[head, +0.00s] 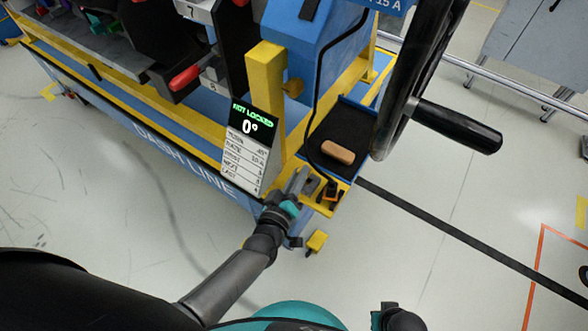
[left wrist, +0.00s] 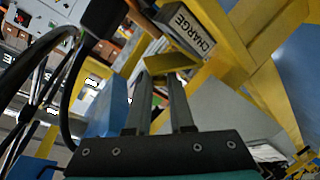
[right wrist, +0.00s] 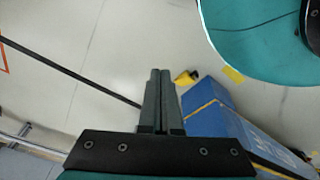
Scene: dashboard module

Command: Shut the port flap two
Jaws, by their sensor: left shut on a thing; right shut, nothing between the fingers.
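My left gripper (head: 302,182) is at the yellow corner bracket of the dash-line cart, below the display. In the left wrist view its two fingers (left wrist: 161,82) reach to a small yellow plate (left wrist: 170,62) and are shut on it, with a gap between them. This plate may be the port flap; I cannot tell, and no number shows on it. A box labelled CHARGE (left wrist: 190,30) is beside it. My right gripper (right wrist: 160,80) is shut and empty, over bare floor; in the head view only part of its wrist shows at the bottom.
A display (head: 248,150) reading NOT LOCKED 0° stands left of my left gripper. A blue tray (head: 350,125) with a tan block (head: 338,152) is above it. A black wheel with a handle (head: 455,125) overhangs at the right. Floor at the lower right is clear.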

